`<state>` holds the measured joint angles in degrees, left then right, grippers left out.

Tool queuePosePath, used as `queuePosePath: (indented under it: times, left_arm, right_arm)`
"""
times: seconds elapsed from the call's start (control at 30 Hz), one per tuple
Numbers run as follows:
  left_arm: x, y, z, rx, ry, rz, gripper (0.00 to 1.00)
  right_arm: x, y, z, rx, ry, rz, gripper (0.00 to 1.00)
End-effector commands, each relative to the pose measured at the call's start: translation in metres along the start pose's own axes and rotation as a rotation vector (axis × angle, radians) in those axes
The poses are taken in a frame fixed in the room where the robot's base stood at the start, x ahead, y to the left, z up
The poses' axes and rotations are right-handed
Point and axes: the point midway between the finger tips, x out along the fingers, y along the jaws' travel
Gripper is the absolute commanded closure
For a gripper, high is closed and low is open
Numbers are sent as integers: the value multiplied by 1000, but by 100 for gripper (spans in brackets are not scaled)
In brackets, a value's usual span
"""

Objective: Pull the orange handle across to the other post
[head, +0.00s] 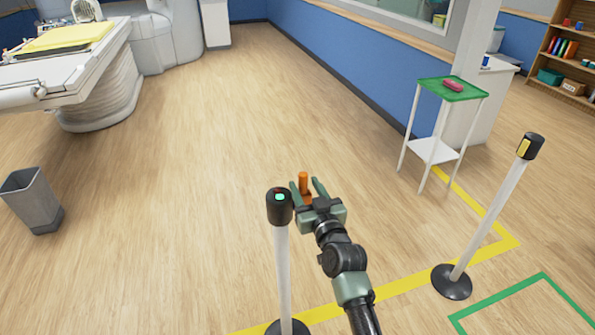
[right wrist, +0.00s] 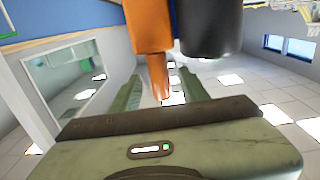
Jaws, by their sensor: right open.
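In the right wrist view the orange handle (right wrist: 152,35) hangs between the two green fingers, next to the black post cap (right wrist: 208,28). Whether the fingers touch it cannot be told. The other post (head: 490,215) stands to the right, with a black cap bearing a yellow patch. My left gripper is not in view.
A small stand with a green top (head: 452,89) holds a red object behind the far post. Yellow tape (head: 400,287) and a green tape outline (head: 500,292) mark the floor. A grey bin (head: 32,200) stands at left.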

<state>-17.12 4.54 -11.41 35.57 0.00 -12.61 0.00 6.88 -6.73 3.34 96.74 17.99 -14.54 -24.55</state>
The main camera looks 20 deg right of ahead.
Motion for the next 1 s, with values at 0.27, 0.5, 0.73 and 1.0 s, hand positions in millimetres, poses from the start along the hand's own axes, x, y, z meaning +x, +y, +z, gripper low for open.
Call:
queuePosePath:
  times: [0.27, 0.5, 0.73, 1.0]
  left_arm:
    - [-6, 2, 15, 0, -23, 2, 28]
    - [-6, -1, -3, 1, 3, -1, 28]
    - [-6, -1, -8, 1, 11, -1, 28]
    - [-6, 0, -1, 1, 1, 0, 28]
  right_arm:
    - [42, 0, -2, 0, 2, 0, 55]
    - [55, 0, -1, 0, 1, 0, 55]
    - [55, 0, 0, 0, 1, 0, 55]
    - [55, 0, 0, 0, 1, 0, 100]
